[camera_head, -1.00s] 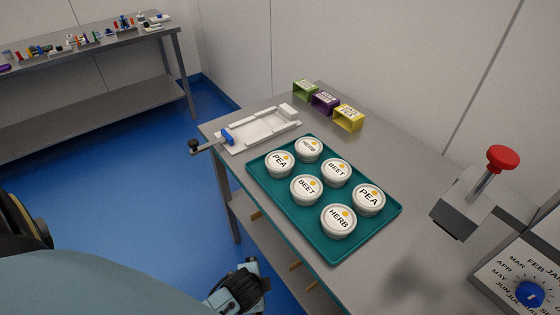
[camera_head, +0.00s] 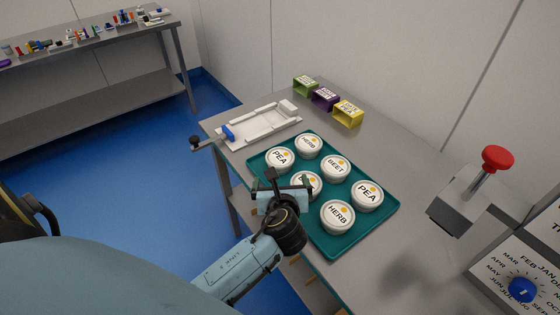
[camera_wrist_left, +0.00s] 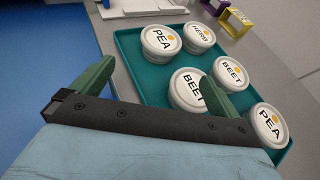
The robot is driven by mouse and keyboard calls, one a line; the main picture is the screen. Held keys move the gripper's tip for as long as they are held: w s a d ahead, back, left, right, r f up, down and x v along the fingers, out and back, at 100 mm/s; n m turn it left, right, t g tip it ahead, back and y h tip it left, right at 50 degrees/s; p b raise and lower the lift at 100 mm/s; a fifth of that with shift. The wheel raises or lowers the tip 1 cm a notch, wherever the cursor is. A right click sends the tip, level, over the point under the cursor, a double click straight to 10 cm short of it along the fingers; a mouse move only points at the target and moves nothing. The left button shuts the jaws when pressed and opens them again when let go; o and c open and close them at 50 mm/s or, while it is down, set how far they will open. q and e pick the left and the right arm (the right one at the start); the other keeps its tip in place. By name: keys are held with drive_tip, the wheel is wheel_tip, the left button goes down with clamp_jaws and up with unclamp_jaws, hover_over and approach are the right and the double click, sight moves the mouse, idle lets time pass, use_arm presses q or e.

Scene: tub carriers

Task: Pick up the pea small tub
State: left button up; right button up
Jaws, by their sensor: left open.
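A pea small tub (camera_head: 280,160), white with a round labelled lid, stands at the far left corner of the teal tray (camera_head: 331,247). It also shows near the top of the left wrist view (camera_wrist_left: 161,42). A second, larger-looking pea tub (camera_head: 368,195) stands at the tray's right side. My left gripper (camera_head: 286,182) is open and empty above the tray's left edge, nearer to me than the first pea tub. It partly hides a beet tub (camera_head: 314,184). In the left wrist view its green fingers (camera_wrist_left: 153,85) are spread apart, one in front of the beet tub (camera_wrist_left: 186,90).
Herb tubs (camera_head: 308,145) (camera_head: 338,216) and another beet tub (camera_head: 336,167) share the tray. A white fixture (camera_head: 262,127) and green, purple and yellow boxes (camera_head: 348,113) stand behind. A red-knobbed press (camera_head: 470,190) is at right.

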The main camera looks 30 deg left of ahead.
use_arm(q)
drive_tip(key=shift+w+a, duration=0.2)
drive_tip(key=shift+w, duration=0.25)
drive_tip(key=b, duration=0.1)
approach(280, 160)
drive_tip(key=x, duration=0.4)
drive_tip(key=b+x, duration=0.1)
drive_tip(key=x, duration=0.4)
drive_tip(key=shift+w+f, duration=0.1)
drive_tip(key=c, duration=1.1)
